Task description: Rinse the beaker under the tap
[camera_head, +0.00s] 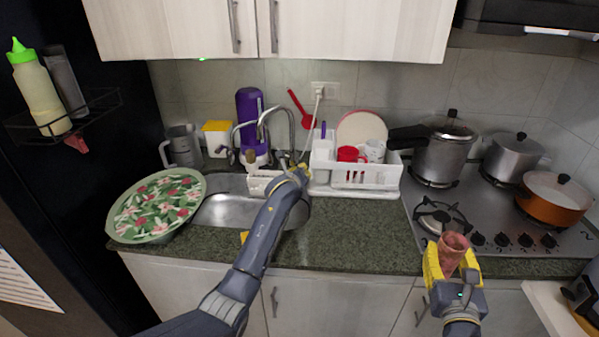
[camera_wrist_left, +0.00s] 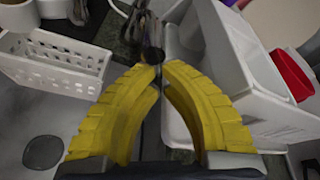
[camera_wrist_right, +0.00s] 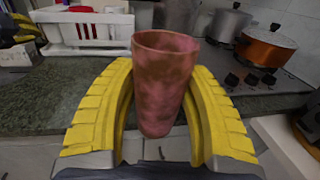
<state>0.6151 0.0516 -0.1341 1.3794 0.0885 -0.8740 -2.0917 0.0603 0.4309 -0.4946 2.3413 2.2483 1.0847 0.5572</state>
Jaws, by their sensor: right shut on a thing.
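The beaker (camera_head: 453,250) is a pinkish-red, brown-blotched tapering cup. My right gripper (camera_head: 451,268) is shut around it and holds it upright, in front of the stove and counter edge. The beaker fills the middle of the right wrist view (camera_wrist_right: 163,85); its inside is mostly hidden there. The tap (camera_head: 284,122) is a curved metal spout behind the sink (camera_head: 228,210). My left gripper (camera_head: 297,174) is at the tap's base, its fingertips together in the left wrist view (camera_wrist_left: 161,66). Metal tap parts (camera_wrist_left: 150,40) show just beyond the tips; I cannot tell whether they touch.
A white dish rack (camera_head: 365,175) with a red cup stands right of the sink. A floral green tray (camera_head: 157,207) overlaps the sink's left side. Pots (camera_head: 442,150) stand on the stove (camera_head: 500,215). The counter (camera_head: 360,235) before the rack is clear. My left arm crosses the sink's right side.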

